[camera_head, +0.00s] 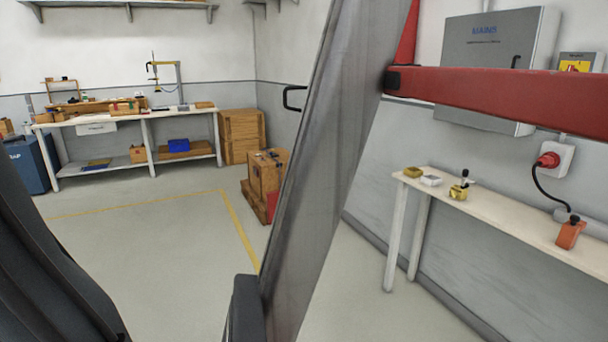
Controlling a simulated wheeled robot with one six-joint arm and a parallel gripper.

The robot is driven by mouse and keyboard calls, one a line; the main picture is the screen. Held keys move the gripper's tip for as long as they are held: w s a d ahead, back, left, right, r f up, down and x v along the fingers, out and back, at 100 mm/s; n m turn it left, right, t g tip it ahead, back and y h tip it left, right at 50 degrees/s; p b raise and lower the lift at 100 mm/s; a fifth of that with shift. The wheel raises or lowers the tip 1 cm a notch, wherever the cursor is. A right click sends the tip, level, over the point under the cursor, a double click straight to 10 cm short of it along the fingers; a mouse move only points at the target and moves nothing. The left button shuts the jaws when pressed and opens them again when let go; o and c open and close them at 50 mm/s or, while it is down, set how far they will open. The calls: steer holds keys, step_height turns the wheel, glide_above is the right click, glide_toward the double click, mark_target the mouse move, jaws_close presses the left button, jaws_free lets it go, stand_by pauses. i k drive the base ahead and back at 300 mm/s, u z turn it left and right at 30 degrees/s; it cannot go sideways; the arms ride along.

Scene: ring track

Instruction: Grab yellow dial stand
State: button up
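A small yellow stand (458,193) with an upright dark stem and knob is on the narrow bench (500,208) at the right. It looks like the yellow dial stand, but its dial face is too small to make out. It stands upright, to the right of a small white block (431,180) and a flat yellow block (413,172). No gripper fingers can be made out, and nothing is seen touching the yellow stand.
A large grey slab (325,150) and a red beam (500,97) block much of the near view. An orange block with a black knob (570,234) is farther right on the bench. A wooden crate (266,175) is on the floor. Open floor (165,250) lies left.

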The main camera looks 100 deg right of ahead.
mark_target(462, 191)
steer(key=z, duration=4.25)
steer(key=i, duration=2.05)
steer(key=z, duration=1.1)
steer(key=i, duration=0.65)
steer(key=z, duration=0.65)
